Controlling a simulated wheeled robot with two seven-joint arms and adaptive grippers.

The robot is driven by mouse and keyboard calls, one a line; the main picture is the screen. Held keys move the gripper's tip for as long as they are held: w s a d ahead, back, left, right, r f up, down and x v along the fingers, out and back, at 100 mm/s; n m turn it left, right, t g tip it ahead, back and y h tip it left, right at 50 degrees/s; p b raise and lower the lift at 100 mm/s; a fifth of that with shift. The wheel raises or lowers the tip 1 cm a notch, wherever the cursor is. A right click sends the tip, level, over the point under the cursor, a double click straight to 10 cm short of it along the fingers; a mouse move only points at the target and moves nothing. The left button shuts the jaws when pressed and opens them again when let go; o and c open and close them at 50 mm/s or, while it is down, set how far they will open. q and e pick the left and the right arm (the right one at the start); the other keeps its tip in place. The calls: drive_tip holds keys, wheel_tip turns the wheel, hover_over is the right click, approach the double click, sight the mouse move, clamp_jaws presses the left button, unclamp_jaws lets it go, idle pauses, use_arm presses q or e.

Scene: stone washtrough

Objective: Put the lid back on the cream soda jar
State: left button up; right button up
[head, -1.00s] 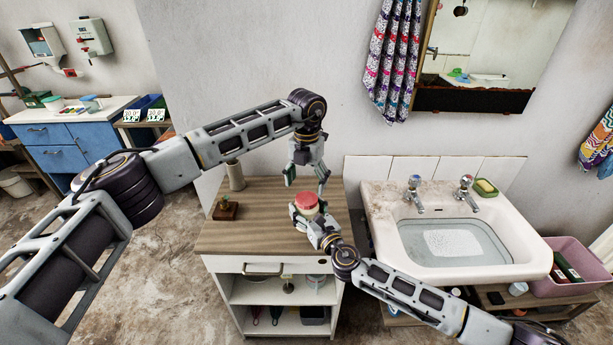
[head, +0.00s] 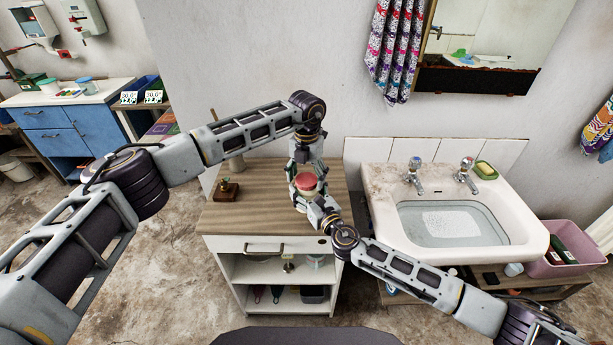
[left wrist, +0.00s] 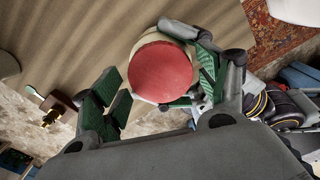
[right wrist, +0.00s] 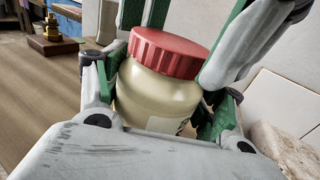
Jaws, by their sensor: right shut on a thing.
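The cream soda jar (right wrist: 155,95) is a squat cream-coloured jar with a partly visible label. Its ribbed red lid (right wrist: 168,52) sits level on top; I cannot tell whether it is tightened. My right gripper (right wrist: 160,105) is shut on the jar's body, which is upright over the right part of the wooden cabinet top. My left gripper (head: 304,171) points down from above, open. In the left wrist view the lid (left wrist: 160,72) lies between its spread fingers, closer to the right one, with a clear gap to the left one.
The wooden cabinet top (head: 255,212) is mostly clear. A small wooden block with a brass piece (head: 227,190) stands at its left. A sink (head: 450,210) with water and two taps is close on the right. A wall is behind. A pink tub (head: 570,255) is at far right.

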use_arm(q)
drive_tip(key=c, duration=0.8)
drive_tip(key=o, duration=1.1)
drive_tip(key=shift+r, duration=0.1)
drive_tip(key=shift+r, duration=2.2)
drive_tip(key=shift+r, duration=0.1)
drive_tip(key=shift+c, duration=0.3)
drive_tip(key=shift+r, duration=1.65)
drive_tip(key=shift+f, duration=0.1)
